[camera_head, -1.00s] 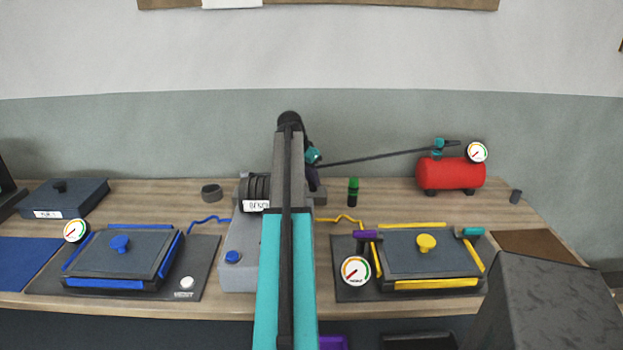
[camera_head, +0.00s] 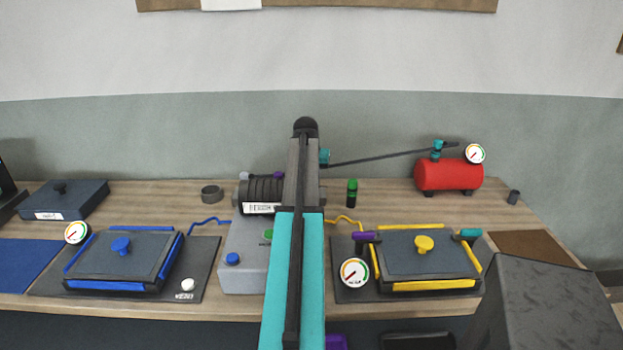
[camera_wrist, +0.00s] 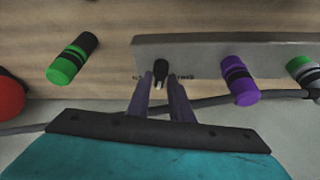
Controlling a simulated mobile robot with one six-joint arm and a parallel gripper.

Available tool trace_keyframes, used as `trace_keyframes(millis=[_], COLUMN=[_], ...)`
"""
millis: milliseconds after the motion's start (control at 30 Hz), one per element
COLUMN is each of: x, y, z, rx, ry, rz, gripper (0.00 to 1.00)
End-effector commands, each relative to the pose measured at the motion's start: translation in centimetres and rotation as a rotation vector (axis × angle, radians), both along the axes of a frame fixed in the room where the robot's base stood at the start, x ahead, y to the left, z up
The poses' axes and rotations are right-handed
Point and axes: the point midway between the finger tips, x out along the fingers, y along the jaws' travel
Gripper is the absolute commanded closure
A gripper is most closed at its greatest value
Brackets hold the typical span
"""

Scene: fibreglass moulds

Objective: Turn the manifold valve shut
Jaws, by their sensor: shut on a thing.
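In the wrist view a small black handle (camera_wrist: 160,68), which I take for the manifold valve, stands on the face of a long grey block (camera_wrist: 220,60). Faint lettering flanks it, too small to read. My gripper (camera_wrist: 160,84) is shut on this handle, one dark purple finger on each side. The handle's exact angle is hard to tell. In the head view my teal arm covers the middle of the bench and hides the gripper, the handle and most of that block.
A purple-and-black cylinder (camera_wrist: 239,79) and a green-and-black one (camera_wrist: 73,58) stand near the gripper. A dark hose runs beside the fingers. The red tank (camera_head: 449,174) is at back right. Blue-edged (camera_head: 122,262) and yellow-edged (camera_head: 423,257) moulds lie either side of a grey box (camera_head: 243,255).

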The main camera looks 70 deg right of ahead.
Motion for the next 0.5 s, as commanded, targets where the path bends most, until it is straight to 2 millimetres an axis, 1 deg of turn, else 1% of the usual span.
trace_keyframes(millis=[500], x=[-0.43], y=[-0.13], z=[-0.14], rx=[0.004], ry=[0.002], rz=[0.406], gripper=[1.00])
